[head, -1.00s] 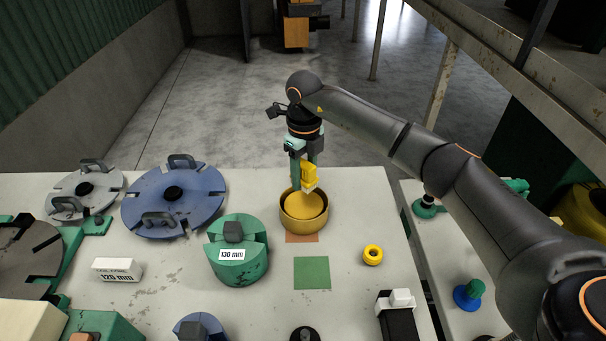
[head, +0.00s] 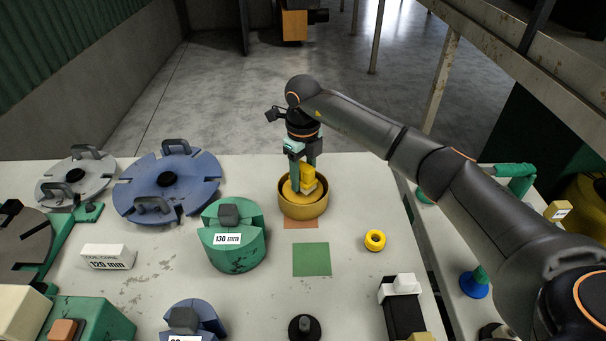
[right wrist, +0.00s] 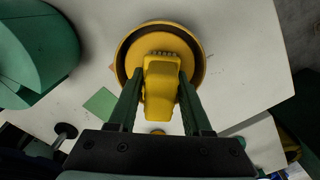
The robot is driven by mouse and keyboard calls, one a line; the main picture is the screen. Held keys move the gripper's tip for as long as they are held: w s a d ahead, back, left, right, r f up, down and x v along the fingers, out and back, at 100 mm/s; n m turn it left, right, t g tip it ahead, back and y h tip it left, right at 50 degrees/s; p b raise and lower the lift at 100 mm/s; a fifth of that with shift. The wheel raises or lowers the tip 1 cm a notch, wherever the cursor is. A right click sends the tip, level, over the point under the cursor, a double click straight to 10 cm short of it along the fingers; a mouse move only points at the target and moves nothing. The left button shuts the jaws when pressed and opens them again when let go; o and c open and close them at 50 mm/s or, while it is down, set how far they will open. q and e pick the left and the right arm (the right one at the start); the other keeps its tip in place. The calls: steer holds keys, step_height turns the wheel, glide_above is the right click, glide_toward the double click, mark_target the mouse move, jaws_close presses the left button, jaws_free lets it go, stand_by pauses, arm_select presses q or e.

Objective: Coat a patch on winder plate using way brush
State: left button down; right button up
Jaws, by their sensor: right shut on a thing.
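The yellow brush (head: 308,181) is held in my right gripper (head: 303,176), which is shut on it. The brush is down inside the rim of a round golden tin (head: 303,210) of yellow wax, at the table's far edge. In the right wrist view, the brush (right wrist: 161,88) sits between the green fingers over the tin (right wrist: 122,62). Its bristle end is at the wax, but exact contact cannot be told. My left gripper is out of view.
A green 130 mm former (head: 232,254) stands between the blue plate and tin. A green square (head: 311,259), a yellow ring (head: 375,240), a white 120 mm block (head: 107,256) and a dark knob (head: 304,328) are nearer.

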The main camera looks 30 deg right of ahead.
mark_target(303, 165)
steer(key=shift+f+b, duration=0.3)
steer(key=shift+f, duration=0.3)
stand_by(1.6)
steer(key=shift+r+p, duration=2.6)
steer(key=shift+r, duration=1)
steer(key=shift+f, duration=0.1)
